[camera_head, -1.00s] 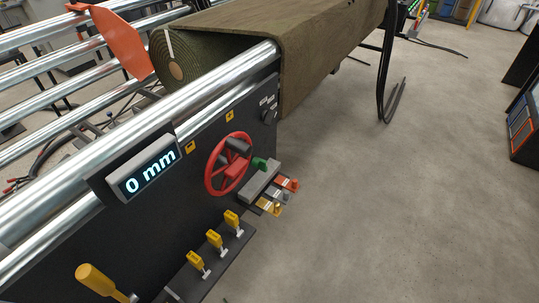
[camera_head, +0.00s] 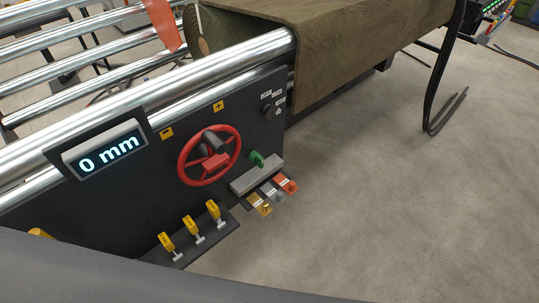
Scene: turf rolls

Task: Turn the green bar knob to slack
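The green bar knob (camera_head: 257,158) sticks out from the dark front panel (camera_head: 262,125), just right of the red handwheel (camera_head: 209,155) and above a grey ledge (camera_head: 257,175). I cannot read any slack marking beside it. A small dark knob (camera_head: 267,111) with several tiny labels sits higher on the panel, near its right end. Neither of my grippers is in view.
A display (camera_head: 104,149) reading 0 mm is at the left. Yellow-handled levers (camera_head: 197,226) stand below the wheel. Orange, grey and yellow pieces (camera_head: 273,193) lie by the ledge. Steel rollers (camera_head: 150,95) and a turf roll (camera_head: 235,38) are above. Floor at right (camera_head: 400,190) is clear.

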